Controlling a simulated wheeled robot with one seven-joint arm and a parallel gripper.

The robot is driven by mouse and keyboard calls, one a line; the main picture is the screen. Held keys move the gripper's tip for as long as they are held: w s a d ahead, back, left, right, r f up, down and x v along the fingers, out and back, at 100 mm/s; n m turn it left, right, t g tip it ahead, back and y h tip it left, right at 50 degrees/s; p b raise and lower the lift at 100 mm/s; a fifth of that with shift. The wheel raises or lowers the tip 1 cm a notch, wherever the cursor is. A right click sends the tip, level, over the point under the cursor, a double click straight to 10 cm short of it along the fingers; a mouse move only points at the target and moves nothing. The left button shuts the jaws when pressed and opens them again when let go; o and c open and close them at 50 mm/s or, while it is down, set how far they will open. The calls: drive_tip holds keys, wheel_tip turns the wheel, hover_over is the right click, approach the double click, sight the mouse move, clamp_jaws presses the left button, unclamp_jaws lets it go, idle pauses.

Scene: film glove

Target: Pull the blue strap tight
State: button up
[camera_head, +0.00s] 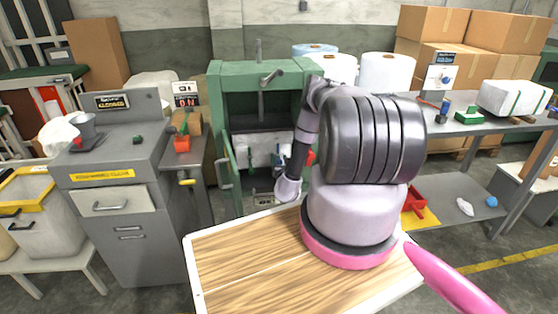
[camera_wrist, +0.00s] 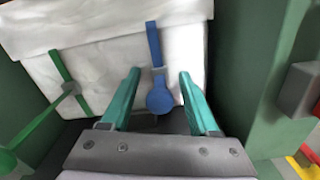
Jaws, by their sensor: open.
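The blue strap (camera_wrist: 155,45) runs down the front of a white bale (camera_wrist: 105,62) in the wrist view. It passes through a small grey buckle (camera_wrist: 158,71) and ends in a round blue tab (camera_wrist: 159,102). My gripper (camera_wrist: 160,72) is open, with one teal finger on each side of the buckle and tab. Gaps show between both fingers and the strap, and nothing is held. The bale sits inside the green press (camera_head: 228,95) in the head view. My arm reaches toward the press there, and the fingers are too small to make out.
A green strap (camera_wrist: 60,66) with its own buckle and green tab (camera_wrist: 7,160) is left of the blue one. The press's green wall (camera_wrist: 240,70) stands close on the right, with a grey block (camera_wrist: 298,88) beyond. A grey cabinet (camera_head: 125,190) stands left of the press.

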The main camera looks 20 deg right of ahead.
clamp_jaws()
idle(1.3)
